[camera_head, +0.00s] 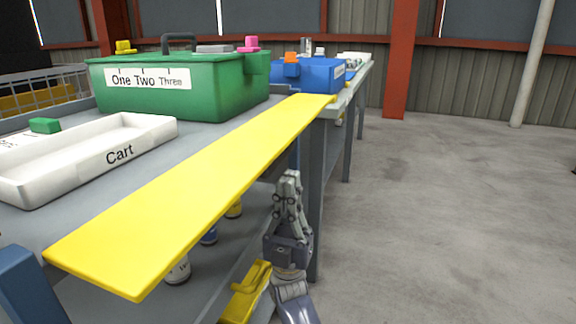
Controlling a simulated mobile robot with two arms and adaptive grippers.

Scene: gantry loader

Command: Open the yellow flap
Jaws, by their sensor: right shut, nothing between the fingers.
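The yellow flap (195,190) is a long flat panel along the right edge of the grey table. It sticks out past the edge and looks roughly level, running from the near left to the far right. My right gripper (289,176) is shut and empty, with its fingers pointing up. It is just right of the flap's far half, lower than its top face. I cannot tell whether it touches the flap. My left gripper is not in view.
On the table (215,127) are a white tray marked Cart (118,154), a green box (175,90) and a blue box (315,75). Below the flap are several small containers (208,236) and a yellow part (246,290). The floor to the right is clear.

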